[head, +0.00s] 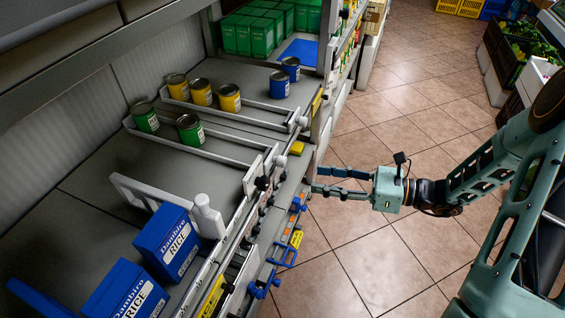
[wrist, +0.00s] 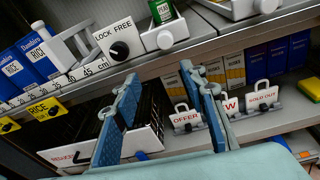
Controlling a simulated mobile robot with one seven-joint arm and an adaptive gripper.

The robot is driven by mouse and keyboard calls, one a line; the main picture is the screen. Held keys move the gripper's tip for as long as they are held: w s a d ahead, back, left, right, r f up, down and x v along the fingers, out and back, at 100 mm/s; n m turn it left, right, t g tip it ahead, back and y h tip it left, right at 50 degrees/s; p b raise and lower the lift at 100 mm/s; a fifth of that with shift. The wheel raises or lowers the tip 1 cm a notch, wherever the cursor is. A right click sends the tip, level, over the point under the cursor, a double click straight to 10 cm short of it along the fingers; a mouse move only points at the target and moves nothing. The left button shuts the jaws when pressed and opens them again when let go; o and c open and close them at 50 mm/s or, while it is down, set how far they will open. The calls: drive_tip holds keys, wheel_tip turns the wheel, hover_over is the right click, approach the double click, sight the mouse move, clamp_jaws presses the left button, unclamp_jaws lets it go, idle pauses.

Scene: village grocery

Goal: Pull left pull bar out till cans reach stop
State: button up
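The left pull bar's white front block with a grey knob (wrist: 164,39) sits at the shelf edge in the wrist view; it appears to be the white end (head: 279,160) in the head view. Two green cans (head: 190,130) stand upright in its lane, well back from the front edge. One green can (wrist: 163,10) shows partly behind the block. A second pull bar (head: 301,121) lies further right, by yellow cans (head: 229,98) and blue cans (head: 290,68). My gripper (head: 319,180) is open and empty, in front of the shelf and below its edge, apart from the bar.
A LOCK FREE plate with a black knob (wrist: 119,44) is left of the block. Blue rice boxes (head: 168,240) stand nearer on the left. The tiled floor (head: 385,255) beside the shelf is clear.

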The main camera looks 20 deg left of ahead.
sight(286, 162)
drive_tip(key=shift+m+t+y, duration=0.6)
drive_tip(key=shift+t+y, duration=0.1)
drive_tip(key=a, duration=0.3)
drive_tip(key=w+a+b, duration=0.1)
drive_tip(key=a, duration=0.3)
drive_tip(key=w+a+r, duration=0.1)
drive_tip(key=a, duration=0.2)
drive_tip(key=shift+a, duration=0.15)
drive_tip(key=shift+c, duration=0.2)
clamp_jaws()
